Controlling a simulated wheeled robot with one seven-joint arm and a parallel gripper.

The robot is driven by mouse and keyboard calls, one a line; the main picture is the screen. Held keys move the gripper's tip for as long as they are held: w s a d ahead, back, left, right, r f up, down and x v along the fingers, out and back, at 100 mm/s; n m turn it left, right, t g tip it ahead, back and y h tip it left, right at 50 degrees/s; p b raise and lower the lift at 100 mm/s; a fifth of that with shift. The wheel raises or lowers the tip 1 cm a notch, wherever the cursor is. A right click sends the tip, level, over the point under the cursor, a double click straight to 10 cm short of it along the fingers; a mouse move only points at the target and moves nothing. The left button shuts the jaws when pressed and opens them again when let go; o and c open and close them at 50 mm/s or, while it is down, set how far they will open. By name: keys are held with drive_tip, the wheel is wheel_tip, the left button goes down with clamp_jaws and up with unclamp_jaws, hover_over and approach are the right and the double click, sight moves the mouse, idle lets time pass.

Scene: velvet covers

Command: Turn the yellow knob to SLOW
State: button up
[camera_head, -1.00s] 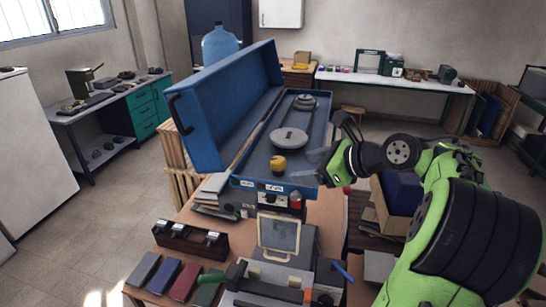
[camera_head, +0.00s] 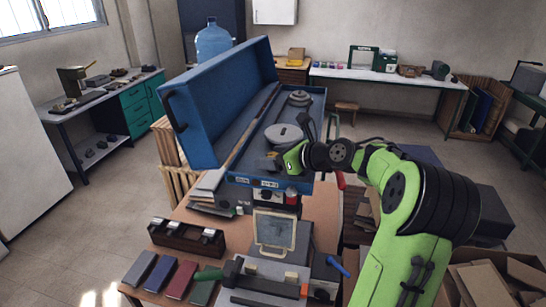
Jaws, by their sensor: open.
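The open blue case (camera_head: 203,178) stands on the wooden table with its lid raised to the left. The yellow knob (camera_head: 271,157) sits on the panel near the case's front end, now mostly hidden by my gripper. My gripper (camera_head: 274,161) is open, reaching in from the right, with its fingers at the knob. I cannot tell whether they touch it. Small white labels (camera_head: 267,183) line the case's front edge; their words are too small to read, so I cannot tell where the knob points.
A grey round disc (camera_head: 284,136) lies just behind the knob inside the case. The raised lid (camera_head: 228,100) walls off the left.

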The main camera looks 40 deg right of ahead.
drive_tip(key=shift+w, duration=0.1)
drive_tip(key=c, duration=1)
drive_tip(key=shift+n+y, duration=0.3)
drive_tip(key=shift+y, duration=0.1)
drive_tip(key=n+g+y, duration=0.1)
drive_tip(key=n+y, duration=0.1)
drive_tip(key=shift+d+n+y, duration=0.1)
drive_tip(key=shift+n+y, duration=0.2)
drive_tip(key=shift+y, duration=0.1)
drive_tip(key=shift+n+g+y, duration=1.5)
drive_tip(key=shift+n+y, duration=0.1)
drive_tip(key=shift+n, duration=0.2)
drive_tip(key=shift+g, duration=0.3)
drive_tip(key=o, duration=1)
